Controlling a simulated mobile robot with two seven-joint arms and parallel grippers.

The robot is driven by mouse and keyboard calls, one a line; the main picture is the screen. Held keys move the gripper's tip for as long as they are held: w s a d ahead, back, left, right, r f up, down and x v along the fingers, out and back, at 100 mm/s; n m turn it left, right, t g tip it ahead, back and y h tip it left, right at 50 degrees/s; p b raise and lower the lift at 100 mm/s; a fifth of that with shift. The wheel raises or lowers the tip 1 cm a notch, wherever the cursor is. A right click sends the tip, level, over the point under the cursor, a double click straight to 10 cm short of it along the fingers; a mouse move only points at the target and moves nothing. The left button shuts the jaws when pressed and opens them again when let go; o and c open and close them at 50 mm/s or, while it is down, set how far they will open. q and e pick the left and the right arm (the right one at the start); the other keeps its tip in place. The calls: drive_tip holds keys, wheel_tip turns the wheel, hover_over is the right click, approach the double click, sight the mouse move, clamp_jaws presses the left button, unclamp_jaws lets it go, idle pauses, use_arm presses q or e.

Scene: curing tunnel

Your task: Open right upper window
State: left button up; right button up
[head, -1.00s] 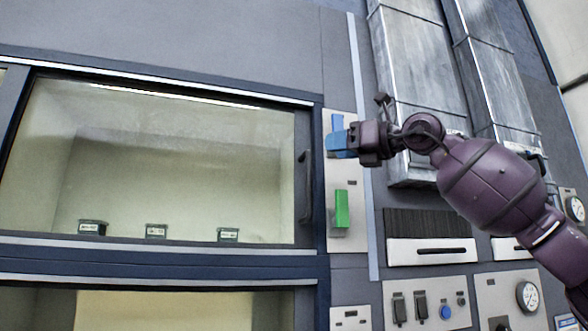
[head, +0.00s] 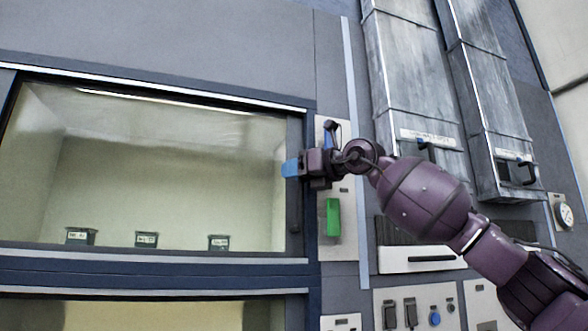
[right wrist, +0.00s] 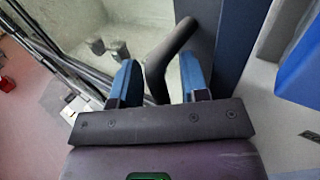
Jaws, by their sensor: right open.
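The upper window (head: 165,180) fills the left of the head view, a wide glass pane in a dark blue frame, and appears shut. Its dark vertical handle (head: 294,222) is on the right side of the frame, its upper part hidden behind my right gripper (head: 291,168). In the right wrist view, the dark bent handle (right wrist: 168,50) lies between the two spread blue fingers of the right gripper (right wrist: 158,75). The jaws are open, and I cannot tell whether either finger touches the handle. My left gripper is not in view.
A green block (head: 333,217) and a blue one sit on the pale panel right of the window. Small labelled dark containers (head: 147,239) stand behind the glass. Metal ducts (head: 415,80) and a switch panel (head: 410,308) are further right.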

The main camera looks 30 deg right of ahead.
drive_tip(key=shift+w+a, duration=0.15)
drive_tip(key=shift+w, duration=0.2)
clamp_jaws()
